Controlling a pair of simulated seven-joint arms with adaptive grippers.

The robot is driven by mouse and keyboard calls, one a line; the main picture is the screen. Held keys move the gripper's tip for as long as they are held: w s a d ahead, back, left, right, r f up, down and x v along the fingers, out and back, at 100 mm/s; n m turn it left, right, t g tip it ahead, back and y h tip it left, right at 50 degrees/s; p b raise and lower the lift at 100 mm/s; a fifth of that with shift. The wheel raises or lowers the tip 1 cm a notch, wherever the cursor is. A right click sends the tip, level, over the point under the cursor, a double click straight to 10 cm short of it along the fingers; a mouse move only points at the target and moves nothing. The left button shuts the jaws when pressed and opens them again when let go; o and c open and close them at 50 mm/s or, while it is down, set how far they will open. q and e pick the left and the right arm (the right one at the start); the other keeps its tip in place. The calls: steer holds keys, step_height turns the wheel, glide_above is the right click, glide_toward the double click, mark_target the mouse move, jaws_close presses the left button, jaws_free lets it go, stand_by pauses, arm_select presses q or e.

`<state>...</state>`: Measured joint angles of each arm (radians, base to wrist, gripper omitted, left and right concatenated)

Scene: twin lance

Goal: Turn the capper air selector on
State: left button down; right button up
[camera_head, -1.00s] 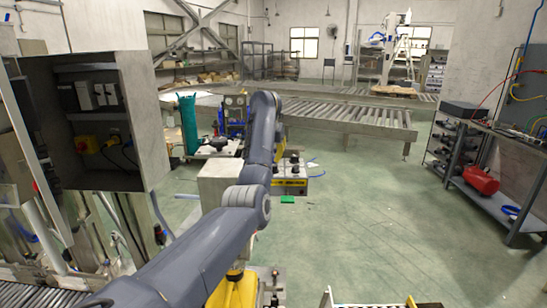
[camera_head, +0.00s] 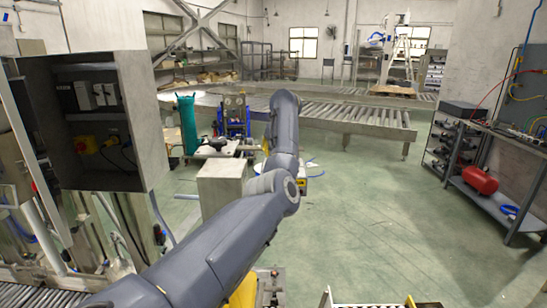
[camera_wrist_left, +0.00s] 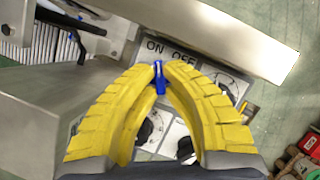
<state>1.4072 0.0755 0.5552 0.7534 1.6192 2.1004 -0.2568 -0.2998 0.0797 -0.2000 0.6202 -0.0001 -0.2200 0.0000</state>
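In the left wrist view, the blue selector lever (camera_wrist_left: 160,80) stands on a grey panel (camera_wrist_left: 124,52) with ON printed to the left and OFF to the right. The yellow fingers of my left gripper (camera_wrist_left: 160,68) close in on the lever, one on each side, with their tips against it or nearly so. The lever's base is partly hidden by the fingers. My right gripper is not in view.
Black knobs (camera_wrist_left: 185,148) sit on the panel close to the fingers. A grey metal edge (camera_wrist_left: 215,35) crosses above the panel. In the head view, a grey box (camera_head: 222,187) stands left of my arm. The green floor (camera_head: 390,220) to the right is clear.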

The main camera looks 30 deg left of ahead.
arm_select(q)
steer(key=shift+n+g, duration=0.6)
steer(key=shift+n, duration=0.9)
steer(key=shift+n, duration=0.3)
steer(key=shift+d, duration=0.1)
steer(key=c, duration=1.6)
jaws_free()
steer(key=shift+w+d+f, duration=0.1)
steer(key=shift+w+f, duration=0.05)
steer(key=shift+w, duration=0.05)
steer(key=shift+o, duration=0.6)
steer(key=shift+s, duration=0.1)
steer(key=shift+r, duration=0.4)
steer(key=v, duration=1.1)
steer(key=shift+d, duration=0.2)
